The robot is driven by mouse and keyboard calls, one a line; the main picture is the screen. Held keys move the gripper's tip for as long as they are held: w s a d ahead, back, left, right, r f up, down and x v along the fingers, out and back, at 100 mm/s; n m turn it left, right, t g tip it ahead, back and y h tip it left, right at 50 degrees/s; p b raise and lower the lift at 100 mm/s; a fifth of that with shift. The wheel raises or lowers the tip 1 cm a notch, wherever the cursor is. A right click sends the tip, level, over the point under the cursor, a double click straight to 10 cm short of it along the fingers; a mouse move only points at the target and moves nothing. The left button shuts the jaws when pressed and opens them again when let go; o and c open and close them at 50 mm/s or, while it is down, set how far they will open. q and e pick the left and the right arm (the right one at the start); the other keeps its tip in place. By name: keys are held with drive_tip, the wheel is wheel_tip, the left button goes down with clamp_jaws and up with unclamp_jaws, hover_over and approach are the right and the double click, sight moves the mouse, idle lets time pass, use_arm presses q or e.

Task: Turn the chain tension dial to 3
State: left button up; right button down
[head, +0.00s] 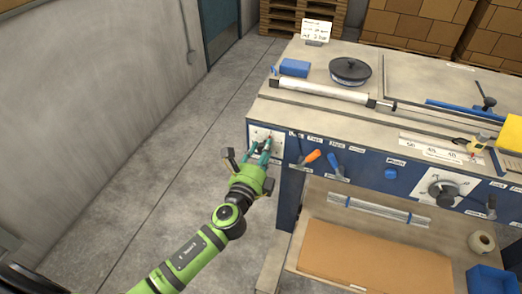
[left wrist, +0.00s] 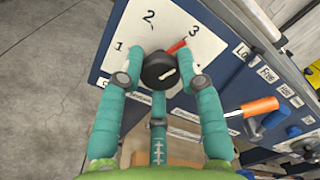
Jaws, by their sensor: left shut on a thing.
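The chain tension dial has a black round knob (left wrist: 157,70) with a red pointer (left wrist: 176,47), on a white plate marked 1, 2 and 3. In the left wrist view the pointer aims up and right, close to the 3 (left wrist: 193,32). In the head view the white dial plate (head: 276,136) is at the left end of the blue front panel. My left gripper (head: 262,148) is at the dial, its teal fingers shut around the knob. These fingers show in the left wrist view (left wrist: 160,62). My right gripper is in neither view.
An orange-handled lever (head: 312,156) and a blue-handled lever (head: 333,160) sit right of the dial. A larger dial (head: 443,188) is farther right on the panel. A cardboard sheet (head: 355,258) lies on the lower shelf. The floor left of the machine is clear.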

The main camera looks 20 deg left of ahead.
use_arm(q)
drive_tip(key=shift+d, duration=0.3)
drive_tip(key=o, duration=1.2)
drive_tip(key=shift+f, duration=0.1)
drive_tip(key=shift+c, duration=0.2)
drive_tip(key=shift+d, duration=0.1)
drive_tip(key=s, duration=1.2)
drive_tip(key=shift+a, duration=0.2)
